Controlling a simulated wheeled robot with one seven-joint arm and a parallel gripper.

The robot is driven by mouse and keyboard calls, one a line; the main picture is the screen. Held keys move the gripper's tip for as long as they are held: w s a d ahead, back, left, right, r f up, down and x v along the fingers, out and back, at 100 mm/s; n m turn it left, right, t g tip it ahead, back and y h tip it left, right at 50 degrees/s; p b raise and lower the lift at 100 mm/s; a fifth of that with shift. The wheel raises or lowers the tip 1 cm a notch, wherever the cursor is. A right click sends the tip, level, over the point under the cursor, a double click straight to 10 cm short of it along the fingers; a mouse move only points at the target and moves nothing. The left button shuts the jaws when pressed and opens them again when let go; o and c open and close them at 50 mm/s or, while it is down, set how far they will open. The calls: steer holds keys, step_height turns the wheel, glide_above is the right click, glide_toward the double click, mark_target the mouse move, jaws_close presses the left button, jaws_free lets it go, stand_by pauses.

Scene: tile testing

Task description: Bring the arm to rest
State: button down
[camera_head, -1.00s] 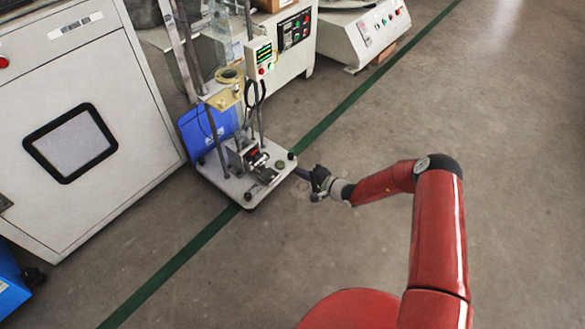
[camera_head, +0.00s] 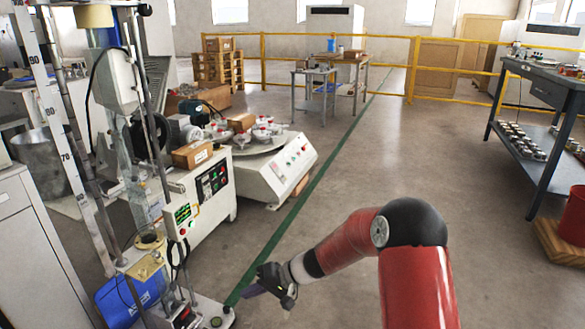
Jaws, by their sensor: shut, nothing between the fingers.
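My gripper (camera_head: 262,287) is at the end of my red arm, low in the middle of the head view. It is dark and small here, and its fingers are shut with nothing visible between them. It points left, above the floor or close to the right edge of the test stand's base plate (camera_head: 212,308); the exact gap cannot be told. My arm is bent, with its elbow at the lower right.
The tall test stand with its ruled column (camera_head: 66,150) rises on the left. A white machine (camera_head: 290,170) with a round table stands behind it. A dark bench (camera_head: 545,90) and a red bin (camera_head: 572,218) are at the right. The floor (camera_head: 350,165) between is clear.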

steer(key=s+d+r+t+h+p, duration=0.1)
steer(key=s+d+r+h, duration=0.2)
steer(key=s+d+r, duration=0.45)
steer(key=s+d+r+h+p, duration=0.1)
steer(key=s+d+r+h, duration=0.3)
steer(key=r, duration=0.6)
steer(key=s+d+r+m+t+h+p, duration=0.1)
steer(key=s+d+r+t+h, duration=0.3)
steer(key=s+d, duration=1)
step_height(320, 180, up, 3)
steer(key=shift+s+d+r+m+t+h, duration=0.15)
steer(key=shift+s+d+m+t+h, duration=0.2)
steer(key=shift+s+m, duration=0.55)
